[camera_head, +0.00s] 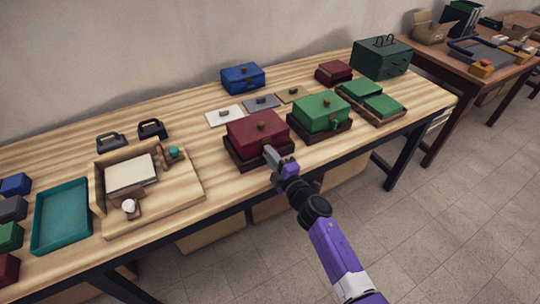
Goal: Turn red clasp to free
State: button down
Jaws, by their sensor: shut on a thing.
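A red velvet-covered box (250,137) stands on a dark base (240,157) near the front edge of the table, with a small knob (260,128) on its lid. My gripper (269,151) reaches up from the lower right to the box's front right side. Its jaws are shut on the red clasp there. The fingers cover the clasp, so its angle cannot be told. The lid looks closed.
A green box (320,110) on a dark base stands close to the right. Flat plates (225,116) and a blue box (242,77) lie behind. A wooden fixture (180,197) and teal tray (63,215) are left. Bare table lies between the fixture and red box.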

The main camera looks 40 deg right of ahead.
jog(key=shift+f+n, duration=0.2)
jog(key=shift+n, duration=0.8)
jog(key=c, duration=1.4)
grip_release()
jog(key=shift+c, duration=0.2)
jog(key=shift+s, duration=0.15)
jog(key=v, duration=0.7)
jog(key=shift+s+b, duration=0.3)
jog(key=shift+b, duration=0.15)
jog(key=shift+a+r, duration=0.1)
